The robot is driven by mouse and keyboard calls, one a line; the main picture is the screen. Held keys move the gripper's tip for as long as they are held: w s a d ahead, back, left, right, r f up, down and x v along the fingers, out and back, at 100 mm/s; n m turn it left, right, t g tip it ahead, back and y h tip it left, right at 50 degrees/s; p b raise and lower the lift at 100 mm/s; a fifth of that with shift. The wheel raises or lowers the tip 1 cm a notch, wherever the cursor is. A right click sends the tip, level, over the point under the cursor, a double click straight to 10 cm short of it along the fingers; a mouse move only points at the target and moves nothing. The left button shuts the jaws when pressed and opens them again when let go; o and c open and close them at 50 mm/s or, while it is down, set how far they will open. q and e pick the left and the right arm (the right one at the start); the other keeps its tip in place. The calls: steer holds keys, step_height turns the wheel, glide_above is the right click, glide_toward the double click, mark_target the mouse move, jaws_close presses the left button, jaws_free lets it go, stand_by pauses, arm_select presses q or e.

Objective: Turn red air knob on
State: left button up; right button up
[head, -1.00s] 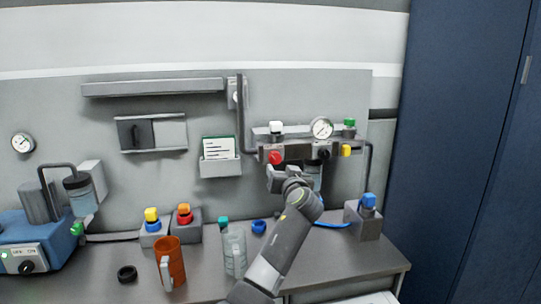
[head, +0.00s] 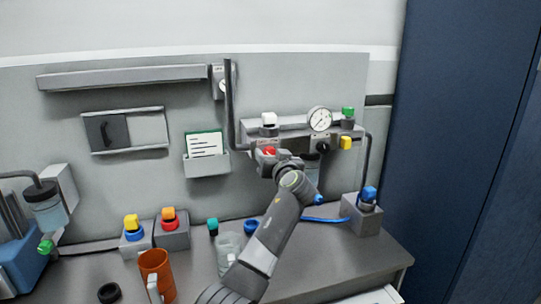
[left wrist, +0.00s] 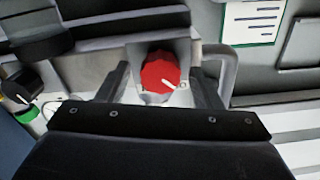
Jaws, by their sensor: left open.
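The red air knob (head: 268,151) sits on the grey air manifold (head: 290,132) on the back panel. In the left wrist view the fingers of the left gripper (left wrist: 160,88) stand on either side of the knob, with gaps visible. Part of the label under the knob is hidden by the gripper. My right gripper is not in view.
A gauge (head: 319,119), a black knob (head: 322,147), a yellow part (head: 346,142) and a green-topped part (head: 348,112) are on the same manifold. A vertical pipe (head: 230,105) runs just left. An orange mug (head: 157,272) and a clear jug (head: 228,252) stand on the bench below.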

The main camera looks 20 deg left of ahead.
arm_select(q)
steer(key=shift+c, duration=1.4)
steer(key=c, duration=0.7)
steer(key=shift+m, duration=0.3)
steer(key=m+p, duration=0.5)
steer(key=m, duration=1.2)
steer(key=shift+f, duration=0.1)
steer(key=shift+m, duration=0.3)
steer(key=o, duration=1)
